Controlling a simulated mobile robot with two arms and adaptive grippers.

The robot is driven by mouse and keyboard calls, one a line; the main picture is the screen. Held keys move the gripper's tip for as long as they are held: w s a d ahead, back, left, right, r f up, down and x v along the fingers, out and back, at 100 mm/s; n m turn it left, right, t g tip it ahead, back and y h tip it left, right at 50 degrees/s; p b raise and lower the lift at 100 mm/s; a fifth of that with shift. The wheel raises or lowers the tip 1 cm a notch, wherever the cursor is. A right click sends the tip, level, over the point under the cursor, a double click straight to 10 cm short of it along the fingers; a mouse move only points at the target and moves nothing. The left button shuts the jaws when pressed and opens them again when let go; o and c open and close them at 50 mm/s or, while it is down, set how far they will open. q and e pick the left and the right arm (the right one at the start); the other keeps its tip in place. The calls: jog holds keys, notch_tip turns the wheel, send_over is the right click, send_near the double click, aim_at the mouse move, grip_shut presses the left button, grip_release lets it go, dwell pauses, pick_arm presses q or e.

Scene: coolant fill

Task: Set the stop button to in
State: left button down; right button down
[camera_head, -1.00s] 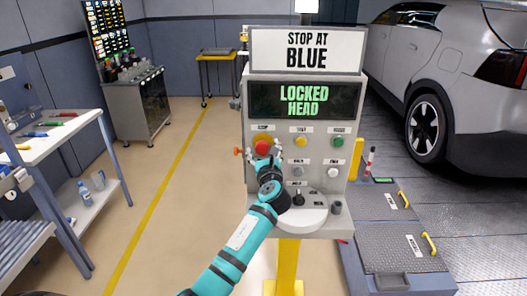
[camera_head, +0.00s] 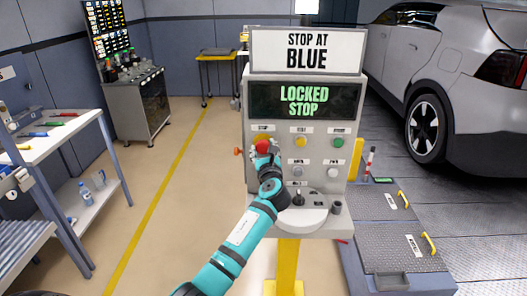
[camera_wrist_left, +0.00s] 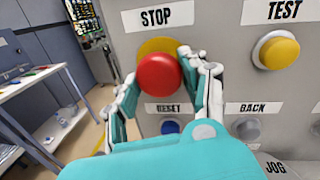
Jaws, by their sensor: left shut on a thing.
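The red stop button (camera_head: 263,146) sits at the upper left of the grey control panel (camera_head: 252,185). In the left wrist view the red button (camera_wrist_left: 160,76) shows large below the STOP label, with a yellow backing behind it. My left gripper (camera_head: 266,149) is at the button, its fingers on both sides of the red cap, shut on it. In the left wrist view the left gripper (camera_wrist_left: 165,82) partly hides the lower panel. The display (camera_head: 305,101) reads LOCKED STOP. My right gripper is not in view.
A yellow test button (camera_head: 301,142) and a green button (camera_head: 338,143) are to the right. A blue reset button (camera_wrist_left: 170,127) lies just below the stop button. A sign (camera_head: 307,51) above reads STOP AT BLUE.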

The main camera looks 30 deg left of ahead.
pick_arm(q)
jog(key=shift+w+a+r, duration=0.15)
jog(key=shift+w, duration=0.05)
jog(key=c, duration=1)
grip_release()
jog(key=shift+c, duration=0.2)
jog(key=o, duration=0.4)
jog(key=shift+w, duration=0.15)
jog(key=v, duration=1.2)
